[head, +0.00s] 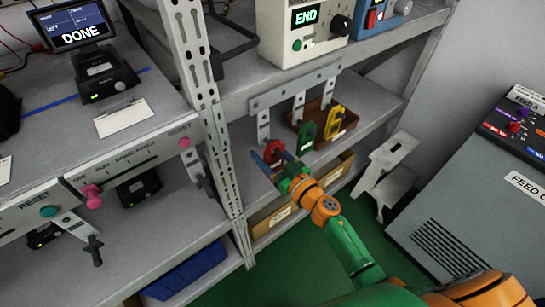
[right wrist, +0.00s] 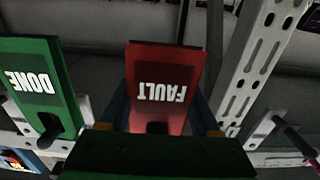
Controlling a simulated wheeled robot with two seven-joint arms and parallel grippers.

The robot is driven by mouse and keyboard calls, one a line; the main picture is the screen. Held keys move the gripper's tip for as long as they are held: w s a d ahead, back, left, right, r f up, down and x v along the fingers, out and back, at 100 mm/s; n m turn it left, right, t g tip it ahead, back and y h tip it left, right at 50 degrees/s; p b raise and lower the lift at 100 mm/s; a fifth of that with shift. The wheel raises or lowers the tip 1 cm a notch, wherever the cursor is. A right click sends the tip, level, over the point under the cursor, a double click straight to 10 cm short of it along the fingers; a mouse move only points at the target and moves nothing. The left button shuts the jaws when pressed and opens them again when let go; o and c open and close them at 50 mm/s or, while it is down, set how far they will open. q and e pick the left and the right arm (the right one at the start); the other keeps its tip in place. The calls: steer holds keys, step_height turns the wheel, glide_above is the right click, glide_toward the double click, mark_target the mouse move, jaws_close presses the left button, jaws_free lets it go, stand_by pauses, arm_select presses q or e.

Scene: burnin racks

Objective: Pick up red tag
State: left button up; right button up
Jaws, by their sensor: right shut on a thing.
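The red tag (head: 274,151) hangs at the left end of the row of tags under the metal bracket on the right rack. In the right wrist view the red tag (right wrist: 166,75) reads FAULT, upside down, and stands between my blue fingers. My right gripper (head: 270,163) is shut on the red tag, near the tag's lower part. In the right wrist view the palm of my right gripper (right wrist: 163,125) hides the tag's near end. Whether the tag is still on its hook I cannot tell. My left gripper is not in view.
A green tag (head: 306,138), marked DONE in the right wrist view (right wrist: 35,85), hangs close beside the red one. A yellow tag (head: 335,123) is further right, by a brown tray (head: 322,110). A perforated rack post (head: 215,130) stands close to the left.

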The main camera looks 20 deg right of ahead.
steer(key=shift+r, duration=0.1)
steer(key=shift+r+p, duration=0.35)
steer(key=shift+p, duration=0.05)
steer(key=shift+s+r+p, duration=0.1)
steer(key=shift+r+p, duration=0.3)
steer(key=shift+r, duration=0.1)
steer(key=v, duration=1.7)
steer(key=shift+s+r+b, duration=0.35)
steer(key=shift+r+b, duration=0.05)
steer(key=shift+b, duration=0.05)
steer(key=shift+d, duration=0.15)
steer(key=v, duration=0.7)
steer(key=shift+s, duration=0.3)
